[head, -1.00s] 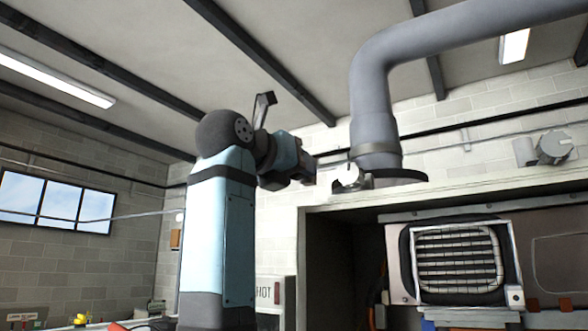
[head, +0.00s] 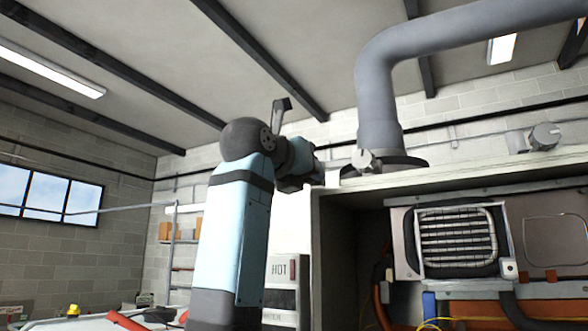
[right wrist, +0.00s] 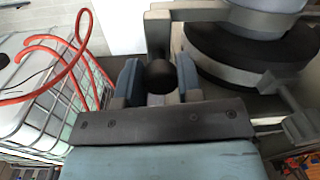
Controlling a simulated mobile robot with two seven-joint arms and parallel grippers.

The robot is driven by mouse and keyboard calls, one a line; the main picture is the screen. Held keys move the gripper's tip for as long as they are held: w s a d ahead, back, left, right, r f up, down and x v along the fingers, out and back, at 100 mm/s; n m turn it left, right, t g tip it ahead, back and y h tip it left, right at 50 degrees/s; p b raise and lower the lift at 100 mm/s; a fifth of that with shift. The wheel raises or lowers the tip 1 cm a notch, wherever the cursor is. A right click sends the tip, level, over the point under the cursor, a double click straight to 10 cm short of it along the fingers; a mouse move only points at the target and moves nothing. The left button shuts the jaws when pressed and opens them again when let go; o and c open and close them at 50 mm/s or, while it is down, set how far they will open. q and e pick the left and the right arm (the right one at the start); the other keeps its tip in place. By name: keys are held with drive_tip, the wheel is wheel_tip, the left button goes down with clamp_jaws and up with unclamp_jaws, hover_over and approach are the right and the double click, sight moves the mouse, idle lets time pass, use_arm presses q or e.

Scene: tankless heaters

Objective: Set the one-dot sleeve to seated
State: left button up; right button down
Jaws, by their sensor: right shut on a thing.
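My right gripper (right wrist: 158,85) is shut on a round black knob (right wrist: 160,76) at the end of a grey bracket (right wrist: 190,14). The bracket runs toward a grey cylindrical pipe part with a wide black ring (right wrist: 235,45). In the head view my right arm rises in the middle and its gripper (head: 316,180) is at the cabinet's top edge, left of the grey flue pipe (head: 376,95). A sleeve-like collar (head: 380,136) is around the pipe's foot, above a dark flange (head: 405,162). I cannot make out any dot mark. My left gripper is out of view.
A pale round fitting (head: 366,161) sits by the pipe foot, and another (head: 544,137) stands farther right. The open cabinet (head: 350,235) holds a grilled unit (head: 457,243). A wire cage (right wrist: 50,105) with a red hose (right wrist: 75,60) is left in the wrist view.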

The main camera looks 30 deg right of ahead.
drive_tip(key=shift+w+f, duration=0.1)
drive_tip(key=shift+f, duration=0.2)
drive_tip(key=shift+f, duration=0.1)
drive_tip(key=c, duration=0.8)
unclamp_jaws()
drive_tip(key=b+v, duration=0.4)
drive_tip(key=v, duration=1)
